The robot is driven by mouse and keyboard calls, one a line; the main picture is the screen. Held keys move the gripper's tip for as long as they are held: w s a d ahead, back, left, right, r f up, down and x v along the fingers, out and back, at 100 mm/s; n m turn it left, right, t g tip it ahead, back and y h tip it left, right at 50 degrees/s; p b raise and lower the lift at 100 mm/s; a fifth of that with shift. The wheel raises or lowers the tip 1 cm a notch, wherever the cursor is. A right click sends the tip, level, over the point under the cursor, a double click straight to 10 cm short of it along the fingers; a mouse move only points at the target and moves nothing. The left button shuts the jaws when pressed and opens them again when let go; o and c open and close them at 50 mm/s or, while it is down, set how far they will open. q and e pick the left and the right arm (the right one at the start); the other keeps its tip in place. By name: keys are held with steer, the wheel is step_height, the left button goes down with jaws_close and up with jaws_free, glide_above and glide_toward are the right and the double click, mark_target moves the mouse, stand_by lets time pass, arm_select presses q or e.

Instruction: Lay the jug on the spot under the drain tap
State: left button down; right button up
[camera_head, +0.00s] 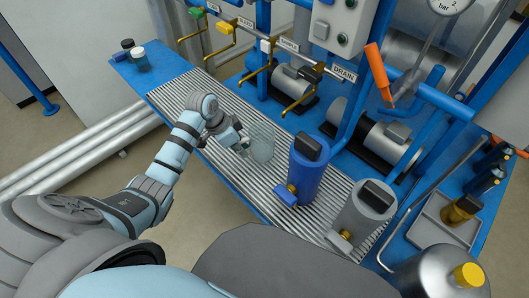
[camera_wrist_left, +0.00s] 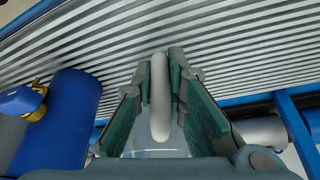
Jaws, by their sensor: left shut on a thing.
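The jug (camera_head: 262,142) is clear and see-through, and stands out faintly over the ribbed grating (camera_head: 231,167). My left gripper (camera_head: 241,145) is at its left side, shut on its pale handle, which shows between the finger pads in the left wrist view (camera_wrist_left: 159,98). I cannot tell whether the jug's base touches the grating. The DRAIN label (camera_head: 344,74) is just right of a tap with a dark handle (camera_head: 311,74); its brass spout (camera_head: 292,108) ends behind and right of the jug. No marked spot is visible. My right gripper is not in view.
A blue canister (camera_head: 306,172) stands right of the jug, with a grey canister (camera_head: 363,215) beyond it. Other taps and motors line the back. An orange-handled tool (camera_head: 378,72) hangs at the upper right. The grating left of the jug is clear.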

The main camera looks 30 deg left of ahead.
mark_target(251, 135)
arm_select(q)
steer(key=w+d, duration=0.2)
steer(key=w+d+b, duration=0.1)
steer(key=w+d, duration=0.1)
steer(key=w, duration=0.1)
steer(key=shift+d+f, duration=0.15)
steer(key=shift+d, duration=0.05)
step_height(251, 135, down, 3)
steer(key=shift+f+b, duration=0.2)
steer(key=shift+b, duration=0.7)
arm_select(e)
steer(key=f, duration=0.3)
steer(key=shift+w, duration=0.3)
arm_select(q)
steer(key=c, duration=1.6)
jaws_free()
steer(key=p+v, duration=0.4)
steer(key=v, duration=0.8)
steer(key=shift+r+p, duration=0.15)
steer(key=shift+p, duration=0.25)
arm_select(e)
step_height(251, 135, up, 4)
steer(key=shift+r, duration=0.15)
